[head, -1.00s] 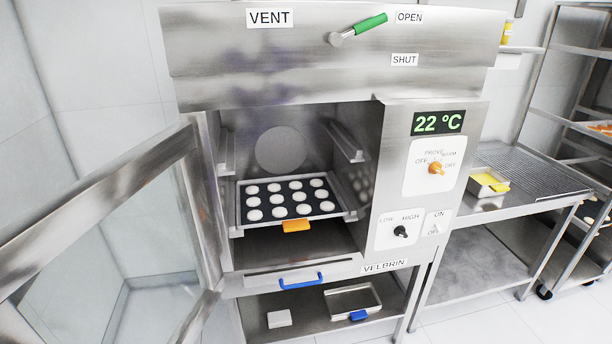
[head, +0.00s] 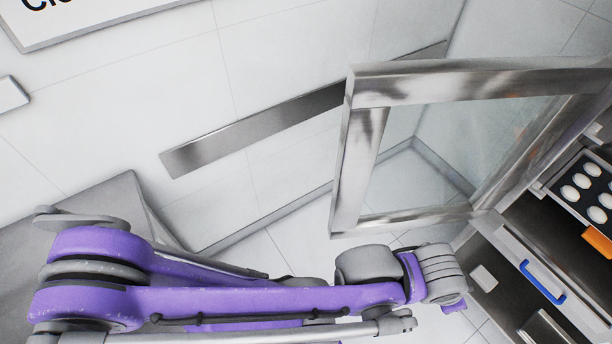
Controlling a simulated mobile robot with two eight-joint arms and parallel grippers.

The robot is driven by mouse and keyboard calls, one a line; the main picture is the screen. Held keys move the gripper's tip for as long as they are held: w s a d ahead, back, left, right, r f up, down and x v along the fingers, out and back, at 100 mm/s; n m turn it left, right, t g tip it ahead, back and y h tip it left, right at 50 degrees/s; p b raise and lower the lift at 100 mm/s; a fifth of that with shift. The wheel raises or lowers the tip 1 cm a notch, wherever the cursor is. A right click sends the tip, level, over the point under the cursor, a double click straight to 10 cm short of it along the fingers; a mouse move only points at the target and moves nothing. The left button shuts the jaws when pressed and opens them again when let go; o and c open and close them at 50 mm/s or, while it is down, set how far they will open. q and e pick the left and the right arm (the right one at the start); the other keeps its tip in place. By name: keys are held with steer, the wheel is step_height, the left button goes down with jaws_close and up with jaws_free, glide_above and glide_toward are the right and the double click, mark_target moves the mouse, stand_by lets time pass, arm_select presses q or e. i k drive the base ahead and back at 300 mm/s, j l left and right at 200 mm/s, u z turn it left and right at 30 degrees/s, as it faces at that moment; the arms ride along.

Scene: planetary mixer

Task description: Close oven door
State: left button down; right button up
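The oven door (head: 372,84) is a steel frame around a glass pane, and it stands wide open to the left of the oven. Its hinge side meets the oven at the right of the view. The oven cavity at the right edge holds a dark tray (head: 578,200) of white rounds with an orange handle (head: 598,241). My purple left arm reaches in from the left, below the door. Its far end is near the door's lower edge, and I cannot see the gripper's fingers. My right gripper is not in view.
A steel rail (head: 255,127) runs along the white wall behind the door. A grey surface (head: 95,205) is at the left. Tiled floor shows between it and the door.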

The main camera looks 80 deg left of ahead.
mark_target(571, 83)
steer(key=l+u, duration=0.1)
steer(key=u, duration=2)
